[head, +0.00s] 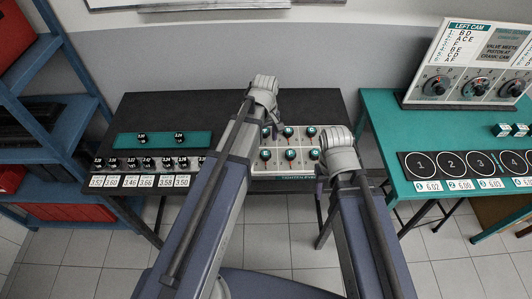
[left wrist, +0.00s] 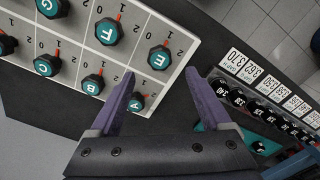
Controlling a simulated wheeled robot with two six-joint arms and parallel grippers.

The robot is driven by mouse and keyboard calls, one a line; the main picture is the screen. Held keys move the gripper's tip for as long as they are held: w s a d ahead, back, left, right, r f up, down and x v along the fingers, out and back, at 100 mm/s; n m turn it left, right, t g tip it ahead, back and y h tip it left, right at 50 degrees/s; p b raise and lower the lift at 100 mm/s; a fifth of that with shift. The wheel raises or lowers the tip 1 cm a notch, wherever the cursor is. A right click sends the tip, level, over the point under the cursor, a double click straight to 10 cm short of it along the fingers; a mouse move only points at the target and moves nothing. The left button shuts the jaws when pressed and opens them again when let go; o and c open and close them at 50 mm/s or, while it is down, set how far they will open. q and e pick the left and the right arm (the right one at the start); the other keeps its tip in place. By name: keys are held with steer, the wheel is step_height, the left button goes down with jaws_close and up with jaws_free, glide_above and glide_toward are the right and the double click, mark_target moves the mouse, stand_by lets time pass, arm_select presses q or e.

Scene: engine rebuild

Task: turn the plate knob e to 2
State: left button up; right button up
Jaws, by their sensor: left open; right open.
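The knob plate (head: 297,173) is a pale panel on the black table, partly covered by my left arm in the head view. Knob E (left wrist: 159,57) is a dark knob with a teal cap in the left wrist view. Its red pointer points up and slightly right in that picture, with the 2 mark further right. My right gripper (head: 322,184) is open near the plate's right front corner.
Knob A (left wrist: 136,102) is close to one left finger, with knob F (left wrist: 108,31) and knob B (left wrist: 93,84) nearby. A row of small black parts with number cards (head: 138,182) is left on the table. A teal table (head: 390,108) stands right.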

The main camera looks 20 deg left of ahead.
mark_target(265, 153)
arm_select(q)
step_height(265, 153, down, 7)
steer(key=b, duration=0.5)
steer(key=shift+r+b, duration=0.2)
steer(key=shift+b, duration=0.2)
steer(key=shift+w, duration=0.1)
jaws_close()
